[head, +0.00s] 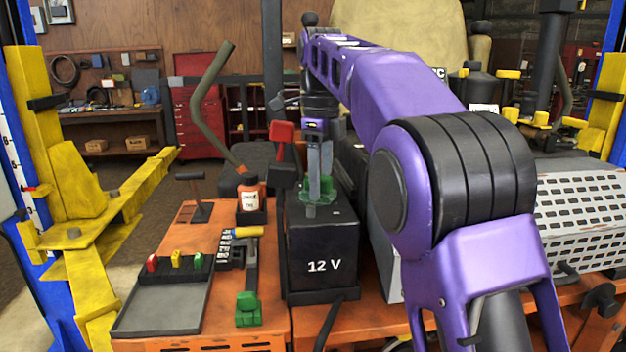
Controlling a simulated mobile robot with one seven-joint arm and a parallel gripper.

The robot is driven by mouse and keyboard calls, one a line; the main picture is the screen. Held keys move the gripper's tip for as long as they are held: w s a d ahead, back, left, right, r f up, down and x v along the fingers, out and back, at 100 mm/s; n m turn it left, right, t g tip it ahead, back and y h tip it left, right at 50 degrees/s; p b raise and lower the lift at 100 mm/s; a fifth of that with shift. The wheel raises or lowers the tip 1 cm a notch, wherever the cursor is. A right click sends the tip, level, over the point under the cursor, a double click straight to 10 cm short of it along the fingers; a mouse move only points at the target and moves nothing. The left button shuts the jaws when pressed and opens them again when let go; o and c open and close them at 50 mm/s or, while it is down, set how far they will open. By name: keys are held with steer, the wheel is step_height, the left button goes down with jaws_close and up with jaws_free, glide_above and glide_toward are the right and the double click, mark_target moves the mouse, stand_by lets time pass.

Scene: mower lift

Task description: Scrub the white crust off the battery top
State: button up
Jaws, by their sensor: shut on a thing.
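The black battery (325,256), marked 12 V, stands upright on the orange mower deck in the middle of the head view. My gripper (320,186) points down over the battery top, its fingers shut on a small green thing (318,194). The green thing is at the battery top; I cannot tell whether it touches. A small pale bit shows just below it, but I cannot make out the white crust clearly. The gripper and green thing hide part of the top.
A black cable (327,322) runs in front. A perforated metal box (590,222) stands right. Yellow lift arms flank the left.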

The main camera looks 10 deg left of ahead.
mark_target(297, 200)
steer(key=shift+w+d+f, duration=0.1)
steer(key=shift+w+d, duration=0.15)
steer(key=shift+d, duration=0.65)
steer(key=shift+w+d, duration=0.2)
steer(key=shift+d, duration=0.7)
steer(key=shift+a, duration=0.1)
steer(key=shift+s+a, duration=0.25)
steer(key=shift+a, duration=0.75)
steer(key=shift+s+a, duration=0.25)
steer(key=shift+a, duration=0.7)
steer(key=shift+s+a, duration=0.25)
steer(key=shift+a, duration=0.7)
steer(key=shift+s+a, duration=0.25)
steer(key=shift+a, duration=0.7)
steer(key=shift+r, duration=1.5)
